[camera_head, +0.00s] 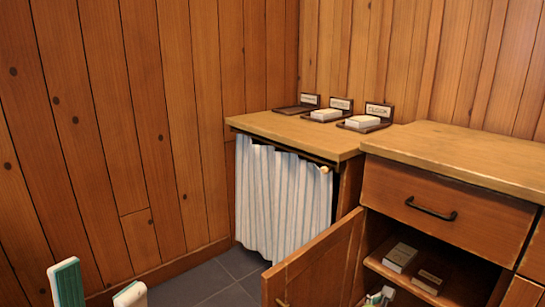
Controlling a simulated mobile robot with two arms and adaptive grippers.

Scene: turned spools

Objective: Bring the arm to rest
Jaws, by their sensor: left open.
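My left gripper (98,288) shows at the bottom left corner, cut off by the lower edge of the picture. Its two pale fingers with green pads stand apart, with nothing seen between them. It is in front of the wooden wall and the dark floor, to the left of the cabinets, and touches nothing that I can see. The rest of the left arm is out of the picture.
An open cabinet door (318,262) juts out at the lower middle. White boxes stand on labelled trays (364,124) on the counter (290,132); the leftmost tray looks empty. A striped curtain (282,200) hangs below. The cabinet shelf holds a box (400,256). Floor (215,283) is clear.

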